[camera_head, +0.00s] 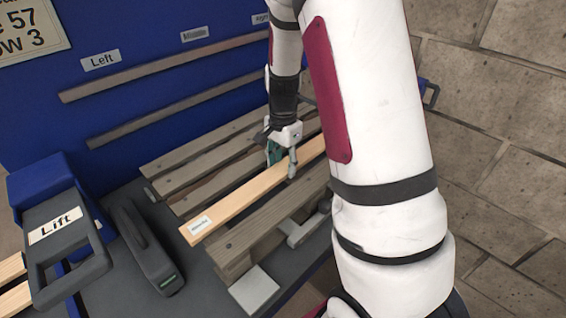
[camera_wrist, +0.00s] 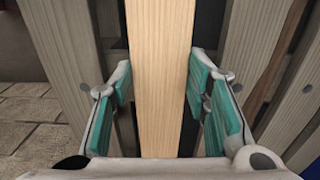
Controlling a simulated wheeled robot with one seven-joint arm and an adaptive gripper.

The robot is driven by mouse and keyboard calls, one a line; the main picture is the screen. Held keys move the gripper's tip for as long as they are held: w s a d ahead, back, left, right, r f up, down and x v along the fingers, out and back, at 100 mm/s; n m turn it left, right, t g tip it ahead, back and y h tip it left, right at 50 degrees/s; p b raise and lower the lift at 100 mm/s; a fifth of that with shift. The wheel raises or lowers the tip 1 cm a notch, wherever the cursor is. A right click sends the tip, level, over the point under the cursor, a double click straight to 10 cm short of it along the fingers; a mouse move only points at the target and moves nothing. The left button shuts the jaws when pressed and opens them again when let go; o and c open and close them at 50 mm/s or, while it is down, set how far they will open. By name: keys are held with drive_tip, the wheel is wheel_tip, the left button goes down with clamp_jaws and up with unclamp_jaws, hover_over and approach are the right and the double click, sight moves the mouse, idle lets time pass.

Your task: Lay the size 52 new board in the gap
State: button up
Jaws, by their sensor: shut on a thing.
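The new board (camera_head: 240,201) is pale, clean wood with a white label (camera_head: 199,225) near its left end; the label's print is too small to read. My gripper (camera_head: 283,161) is shut across the board, its teal pads at both long edges. The wrist view shows the pale board (camera_wrist: 160,80) running lengthwise between the two fingers (camera_wrist: 158,108). The board lies along the gap in the grey pallet (camera_head: 205,160), between weathered boards and roughly parallel to them. Dark slots show on both sides of it. I cannot tell whether it rests on the pallet or hangs just above.
A blue panel behind carries wooden rails under a "Left" sign (camera_head: 101,60) and a "Middle" sign (camera_head: 194,34). A grey handle marked "Lift" (camera_head: 58,225) and a dark tool (camera_head: 150,245) stand at the left. A block wall (camera_head: 500,130) is at the right.

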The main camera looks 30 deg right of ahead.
sight(283, 167)
drive_tip(key=shift+f, duration=0.1)
drive_tip(key=o, duration=1.3)
drive_tip(key=s+a+r+n+t, duration=0.1)
drive_tip(key=s+a+r+n, duration=0.1)
drive_tip(key=r, duration=0.7)
drive_tip(key=s+a+r+n, duration=0.1)
drive_tip(key=s+a+r, duration=0.15)
drive_tip(key=r, duration=0.65)
drive_tip(key=s+a+r+n+t, duration=0.1)
drive_tip(key=s+a+n, duration=0.2)
drive_tip(key=s, duration=0.3)
drive_tip(key=s+a+r+n+t, duration=0.1)
drive_tip(key=s+a+n, duration=0.2)
drive_tip(key=s+n, duration=0.2)
drive_tip(key=s+a+r+n+t, duration=0.1)
drive_tip(key=s+a+r+n, duration=0.1)
drive_tip(key=s, duration=0.6)
drive_tip(key=shift+a+n, duration=0.75)
drive_tip(key=shift+n, duration=0.65)
